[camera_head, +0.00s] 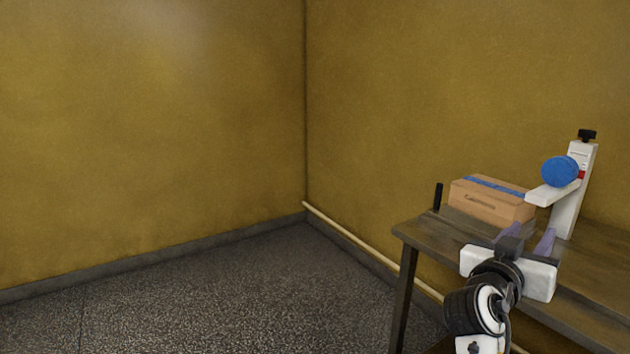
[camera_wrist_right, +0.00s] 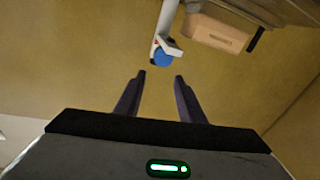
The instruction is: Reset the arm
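My right gripper (camera_head: 530,236) is raised in front of the wooden table at the right of the head view. In the right wrist view its two fingers (camera_wrist_right: 160,80) stand well apart with nothing between them. My left gripper is in neither view.
On the table (camera_head: 425,233) stand a cardboard box (camera_head: 490,203) with blue tape, a white stand (camera_head: 575,200) with a blue round piece (camera_head: 560,171), and a small black upright object (camera_head: 438,196). The floor (camera_head: 230,300) to the left is clear. Yellow walls (camera_head: 150,130) meet in a corner.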

